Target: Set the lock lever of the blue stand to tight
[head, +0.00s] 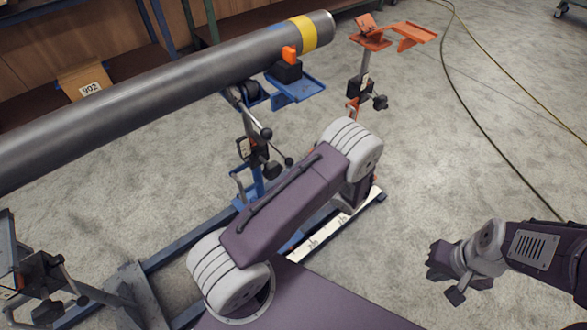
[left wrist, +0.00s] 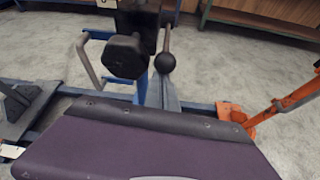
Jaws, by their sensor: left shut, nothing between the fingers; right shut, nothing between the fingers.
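The blue stand (head: 258,185) stands under the grey pipe (head: 150,95), left of my left arm. A black box-like clamp on its post carries a black knob (head: 273,168) and a short rod with a black ball (head: 288,161). A longer silver rod with a ball (head: 266,133) slants down above them. In the left wrist view, a rod hangs down to a ball (left wrist: 165,62), right of a large black knob (left wrist: 125,56). I cannot tell its lock setting. My left gripper is hidden in both views. My right gripper (head: 445,268) is shut, away from the stand.
An orange stand (head: 365,80) is behind to the right. Another dark stand (head: 40,275) is at the lower left. The pipe has a yellow band (head: 303,33) and an orange block (head: 289,55) near its end. Cables cross the open floor at right.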

